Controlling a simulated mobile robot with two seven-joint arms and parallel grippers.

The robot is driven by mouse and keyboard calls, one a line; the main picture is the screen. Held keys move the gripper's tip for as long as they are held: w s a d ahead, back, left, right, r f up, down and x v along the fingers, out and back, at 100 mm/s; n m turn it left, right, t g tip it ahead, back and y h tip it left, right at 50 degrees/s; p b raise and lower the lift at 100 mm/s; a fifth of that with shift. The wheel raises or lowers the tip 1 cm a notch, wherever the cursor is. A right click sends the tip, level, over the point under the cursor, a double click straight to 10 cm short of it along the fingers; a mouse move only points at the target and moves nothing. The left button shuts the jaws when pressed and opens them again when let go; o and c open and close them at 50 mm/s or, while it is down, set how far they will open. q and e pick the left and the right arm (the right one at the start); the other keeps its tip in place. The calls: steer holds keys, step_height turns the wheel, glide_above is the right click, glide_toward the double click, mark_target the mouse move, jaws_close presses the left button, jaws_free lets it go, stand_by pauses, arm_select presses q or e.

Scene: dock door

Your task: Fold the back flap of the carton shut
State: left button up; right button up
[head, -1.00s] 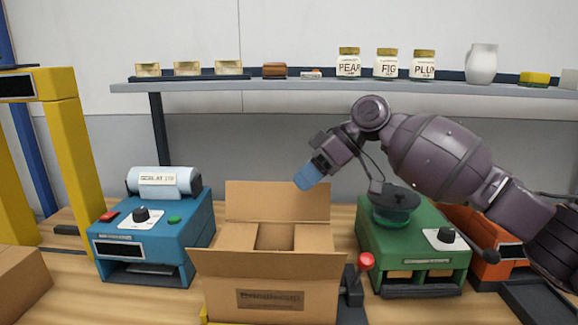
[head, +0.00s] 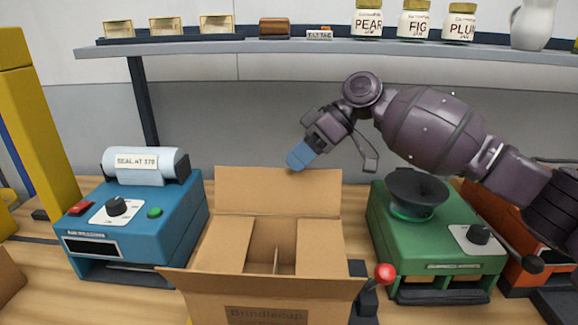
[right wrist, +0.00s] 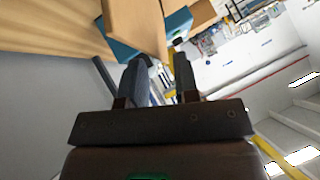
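The open carton (head: 262,313) stands in the middle of the bench in the head view. Its back flap (head: 265,192) stands up at the far side. The two side flaps (head: 223,244) lie folded inward, with a gap between them showing the inside. The front flap (head: 262,281) sticks out towards me. My right gripper (head: 298,157) has blue fingertips at the back flap's top edge, right of its middle; I cannot tell whether they touch it. In the right wrist view, its fingers (right wrist: 161,62) are apart with nothing seen held between them. My left gripper is out of view.
A blue sealing machine (head: 135,225) stands left of the carton and a green machine (head: 440,235) right of it. A red-knobbed lever (head: 385,273) rises close to the carton's right side. A shelf (head: 330,47) with jars runs behind.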

mark_target(277, 191)
steer(key=shift+x, duration=1.25)
steer(key=shift+c, duration=0.3)
jaws_close()
